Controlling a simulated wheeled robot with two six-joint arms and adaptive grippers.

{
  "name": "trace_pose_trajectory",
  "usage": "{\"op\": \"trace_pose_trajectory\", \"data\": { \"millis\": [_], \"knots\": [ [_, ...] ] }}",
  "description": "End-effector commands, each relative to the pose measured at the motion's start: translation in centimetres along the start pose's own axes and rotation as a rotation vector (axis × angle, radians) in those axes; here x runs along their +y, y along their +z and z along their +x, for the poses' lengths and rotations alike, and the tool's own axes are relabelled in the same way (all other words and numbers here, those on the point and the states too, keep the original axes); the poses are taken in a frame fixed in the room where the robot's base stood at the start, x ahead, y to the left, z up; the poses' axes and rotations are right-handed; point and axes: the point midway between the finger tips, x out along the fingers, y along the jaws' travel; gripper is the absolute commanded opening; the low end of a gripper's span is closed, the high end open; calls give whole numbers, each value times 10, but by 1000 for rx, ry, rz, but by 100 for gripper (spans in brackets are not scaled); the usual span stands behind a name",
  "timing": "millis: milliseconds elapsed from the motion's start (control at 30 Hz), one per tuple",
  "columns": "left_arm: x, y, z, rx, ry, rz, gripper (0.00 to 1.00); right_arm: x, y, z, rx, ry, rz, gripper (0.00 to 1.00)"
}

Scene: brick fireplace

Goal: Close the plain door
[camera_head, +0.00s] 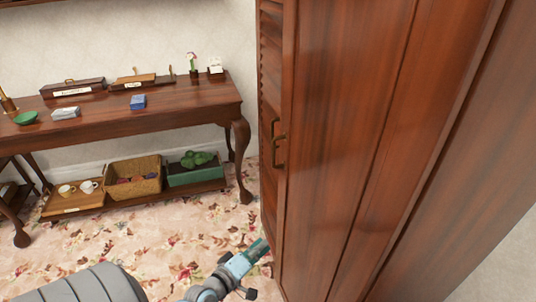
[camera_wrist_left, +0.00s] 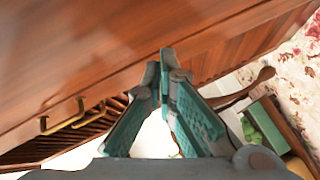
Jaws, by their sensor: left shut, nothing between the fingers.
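A tall reddish-brown wooden cabinet fills the right half of the head view. Its plain door (camera_head: 338,140) is a smooth upright panel. A brass handle (camera_head: 279,144) sits near its left edge, beside a louvred part. How far the door stands open is hard to tell. In the left wrist view the smooth wood (camera_wrist_left: 150,50) spans the top, with the brass handle (camera_wrist_left: 62,117) at left. My left gripper (camera_head: 262,246) is shut and empty, low beside the cabinet's left edge. Its fingertips (camera_wrist_left: 164,58) overlap the wood in the wrist view; contact cannot be told. My right gripper is out of view.
A wooden side table (camera_head: 185,99) stands at the back left with small items on it. Below it are a wicker basket (camera_head: 134,188), a green-filled box (camera_head: 195,175) and a tray with cups. Flowered carpet (camera_head: 130,240) lies clear between table and cabinet.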

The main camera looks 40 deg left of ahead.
Motion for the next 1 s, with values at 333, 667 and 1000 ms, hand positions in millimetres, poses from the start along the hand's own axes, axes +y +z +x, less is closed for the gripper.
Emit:
{"op": "trace_pose_trajectory", "data": {
  "millis": [333, 667, 1000],
  "knots": [
    [102, -118, -9, 258, 188, -425, 0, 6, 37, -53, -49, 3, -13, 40],
    [107, -134, 54, 256, 188, -421, 0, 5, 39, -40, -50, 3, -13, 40],
    [124, -127, 104, 255, 184, -421, 0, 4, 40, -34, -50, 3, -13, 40]
  ]
}}
